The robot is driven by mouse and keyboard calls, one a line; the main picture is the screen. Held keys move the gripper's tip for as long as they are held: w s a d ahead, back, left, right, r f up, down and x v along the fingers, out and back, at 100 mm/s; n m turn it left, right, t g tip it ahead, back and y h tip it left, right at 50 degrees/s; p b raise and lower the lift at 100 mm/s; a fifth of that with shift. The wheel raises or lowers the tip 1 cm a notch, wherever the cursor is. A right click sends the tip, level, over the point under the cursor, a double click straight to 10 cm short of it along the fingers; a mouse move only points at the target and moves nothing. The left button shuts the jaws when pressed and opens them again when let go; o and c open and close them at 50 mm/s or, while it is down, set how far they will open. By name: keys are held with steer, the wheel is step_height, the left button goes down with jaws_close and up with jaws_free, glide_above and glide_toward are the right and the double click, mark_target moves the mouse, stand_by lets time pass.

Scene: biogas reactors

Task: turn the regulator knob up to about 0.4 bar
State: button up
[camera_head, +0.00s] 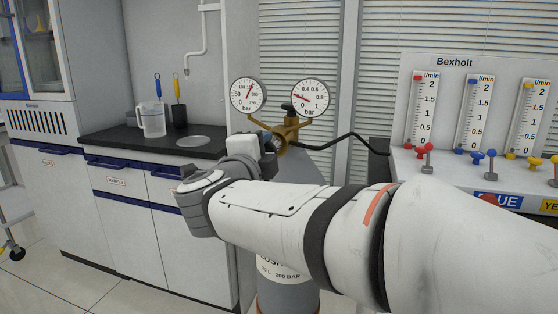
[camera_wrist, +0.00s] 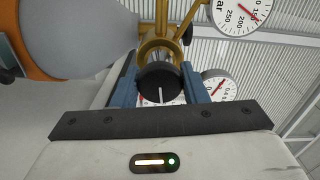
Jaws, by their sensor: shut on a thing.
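The brass regulator (camera_head: 291,128) sits on a gas cylinder (camera_head: 288,292), partly hidden behind my arm. In the wrist view its black knob (camera_wrist: 158,83) has a white line pointing roughly down the picture. My gripper (camera_wrist: 160,90) is shut on the knob, one blue finger on each side; in the head view my gripper (camera_head: 266,143) hides the knob. The low-pressure gauge (camera_head: 310,97) has its red needle pointing left and slightly up, below the 0.4 mark; the exact reading is hard to tell. The high-pressure gauge (camera_head: 248,96) stands to its left.
A black hose (camera_head: 345,139) runs right from the regulator towards the Bexholt flowmeter panel (camera_head: 472,110), which has red, blue and yellow valves. A dark counter (camera_head: 120,140) at left holds a clear jug (camera_head: 153,120) and a dish (camera_head: 194,141).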

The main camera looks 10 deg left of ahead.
steer(key=m+b, duration=0.2)
steer(key=m, duration=0.2)
steer(key=shift+f+b, duration=0.2)
steer(key=shift+b, duration=0.1)
steer(key=shift+r+m+b, duration=0.1)
steer(key=shift+m+b, duration=0.45)
steer(key=shift+m, duration=0.75)
steer(key=o, duration=0.9)
steer(key=shift+r, duration=0.1)
